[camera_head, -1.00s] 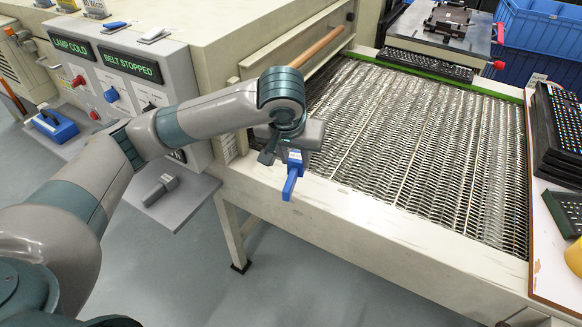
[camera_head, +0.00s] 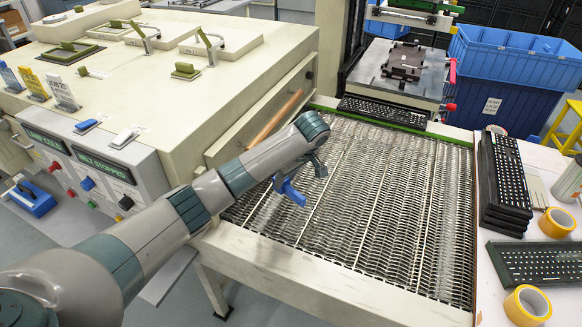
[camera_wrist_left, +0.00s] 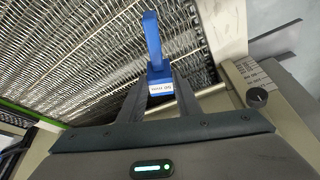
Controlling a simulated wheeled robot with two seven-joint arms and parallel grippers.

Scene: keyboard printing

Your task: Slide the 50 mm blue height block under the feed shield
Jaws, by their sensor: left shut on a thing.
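The blue height block (camera_head: 292,192) is in my left gripper (camera_head: 280,182), above the near left part of the mesh belt. In the left wrist view, the fingers (camera_wrist_left: 160,84) are shut on the block's labelled lower part, and its blue upright handle (camera_wrist_left: 152,40) sticks out beyond them. The label is too small to read surely. The feed shield appears to be the cream panel (camera_head: 250,117) with a wooden bar (camera_head: 275,122) at the belt's mouth. My arm hides part of its lower edge. The block is apart from it, on its belt side. My right gripper is out of view.
The mesh belt (camera_head: 370,190) is bare, with keyboards (camera_head: 382,112) at its far edge. Stacked keyboards (camera_head: 505,180) and yellow tape rolls (camera_head: 527,305) lie on the right table. The dryer's control panel (camera_head: 85,165) stands at left, reading belt stopped.

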